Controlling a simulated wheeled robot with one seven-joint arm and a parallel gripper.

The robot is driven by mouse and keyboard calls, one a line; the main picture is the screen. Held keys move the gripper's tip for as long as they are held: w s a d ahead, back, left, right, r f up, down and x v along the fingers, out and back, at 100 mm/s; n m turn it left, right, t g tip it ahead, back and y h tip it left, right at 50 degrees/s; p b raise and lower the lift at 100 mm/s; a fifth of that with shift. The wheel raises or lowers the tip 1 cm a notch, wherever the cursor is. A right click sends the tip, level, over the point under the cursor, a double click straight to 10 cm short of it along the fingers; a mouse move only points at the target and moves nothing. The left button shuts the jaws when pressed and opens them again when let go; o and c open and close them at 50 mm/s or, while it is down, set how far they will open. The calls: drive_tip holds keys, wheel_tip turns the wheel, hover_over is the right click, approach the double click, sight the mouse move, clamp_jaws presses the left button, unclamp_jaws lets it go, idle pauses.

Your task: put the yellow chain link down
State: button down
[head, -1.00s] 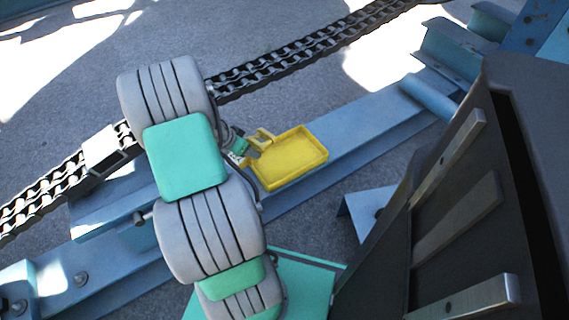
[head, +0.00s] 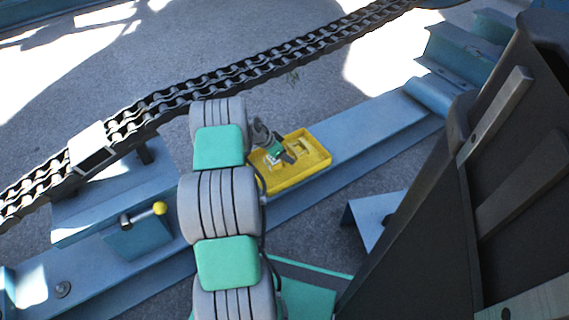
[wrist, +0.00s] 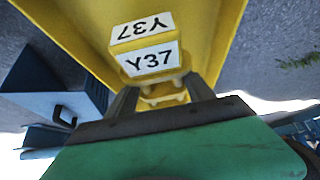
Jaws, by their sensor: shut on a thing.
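The yellow chain link (wrist: 148,60), with white Y37 labels on two faces, is between the fingers of my gripper (wrist: 162,98) in the wrist view. My gripper is shut on it. The yellow tray (head: 318,150) lies on the blue beam in the head view, and its wall (wrist: 72,22) fills the upper wrist view. In the head view my gripper (head: 284,158) is over the tray's inside, and the link is mostly hidden there. I cannot tell whether the link touches the tray floor.
A dark double chain (head: 250,72) runs diagonally behind the tray, with a white-topped piece (head: 88,142) on it. A lever with a yellow knob (head: 160,208) stands on a blue block left of my arm. The blue beam (head: 375,120) is clear to the right of the tray.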

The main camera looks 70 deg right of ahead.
drive_tip(key=shift+w+d+f+b, duration=0.1)
drive_tip(key=shift+d+f+b, duration=0.1)
drive_tip(key=shift+f, duration=0.4)
drive_tip(key=shift+s+d+f+b, duration=0.1)
drive_tip(key=shift+f+b, duration=0.15)
drive_tip(key=shift+f, duration=0.35)
drive_tip(key=shift+w+d+f+b, duration=0.1)
drive_tip(key=shift+f+b, duration=0.1)
drive_tip(key=shift+f, duration=0.4)
drive_tip(key=shift+f, duration=0.2)
drive_tip(key=shift+c, duration=1.9)
unclamp_jaws()
drive_tip(key=shift+r, duration=0.2)
drive_tip(key=p+v, duration=0.4)
drive_tip(key=v, duration=0.8)
drive_tip(key=shift+a, duration=0.1)
